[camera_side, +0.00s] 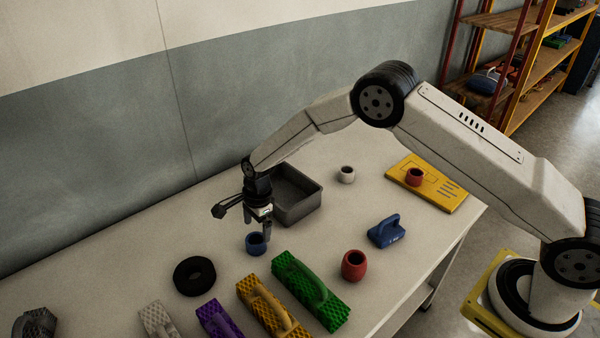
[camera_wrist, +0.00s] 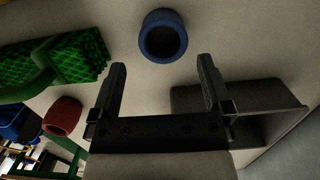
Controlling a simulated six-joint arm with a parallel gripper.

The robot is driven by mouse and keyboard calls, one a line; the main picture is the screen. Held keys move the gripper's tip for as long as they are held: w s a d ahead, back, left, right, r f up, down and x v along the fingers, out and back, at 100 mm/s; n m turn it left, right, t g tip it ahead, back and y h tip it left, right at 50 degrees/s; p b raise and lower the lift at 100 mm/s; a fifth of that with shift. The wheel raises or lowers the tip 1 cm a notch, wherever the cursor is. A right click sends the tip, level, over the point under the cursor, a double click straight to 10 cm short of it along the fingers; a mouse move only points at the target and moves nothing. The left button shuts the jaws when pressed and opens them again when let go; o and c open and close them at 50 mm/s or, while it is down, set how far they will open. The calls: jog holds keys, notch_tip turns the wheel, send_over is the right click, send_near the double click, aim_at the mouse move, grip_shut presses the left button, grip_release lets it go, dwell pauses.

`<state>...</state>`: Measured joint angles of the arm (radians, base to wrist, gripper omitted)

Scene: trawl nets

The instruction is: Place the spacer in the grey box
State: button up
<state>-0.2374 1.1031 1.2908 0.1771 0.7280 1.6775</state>
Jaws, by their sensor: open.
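A small blue hollow cylinder (camera_side: 256,243) stands upright on the table and looks like the spacer. It also shows in the wrist view (camera_wrist: 150,52), just beyond my fingertips and centred between them. My gripper (camera_side: 266,224) is open and empty, with its fingers pointing down close above and beside the blue piece; I cannot tell the exact gap. The jaws also show in the wrist view (camera_wrist: 162,68). The grey box (camera_side: 302,207) is an open tray right behind my gripper, partly hidden by it. In the wrist view the box (camera_wrist: 285,97) lies to the right of the jaws.
A black ring (camera_side: 195,276) and several ridged blocks, including a green one (camera_side: 310,290), lie in front. A red cylinder (camera_side: 354,265), a blue handled block (camera_side: 385,231) and a white cylinder (camera_side: 346,174) stand right. Another red cylinder (camera_side: 414,177) is on a yellow plate (camera_side: 445,192).

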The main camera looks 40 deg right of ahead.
aim_at(255, 239)
jog(key=shift+f, duration=0.15)
jog(key=shift+w+a+f, duration=0.1)
jog(key=shift+a+f, duration=0.1)
jog(key=shift+f, duration=1.1)
jog(key=shift+w+a+f, duration=0.1)
jog(key=shift+a+f, duration=0.1)
jog(key=shift+f, duration=1.05)
jog(key=c, duration=1.2)
jog(key=shift+r, duration=0.15)
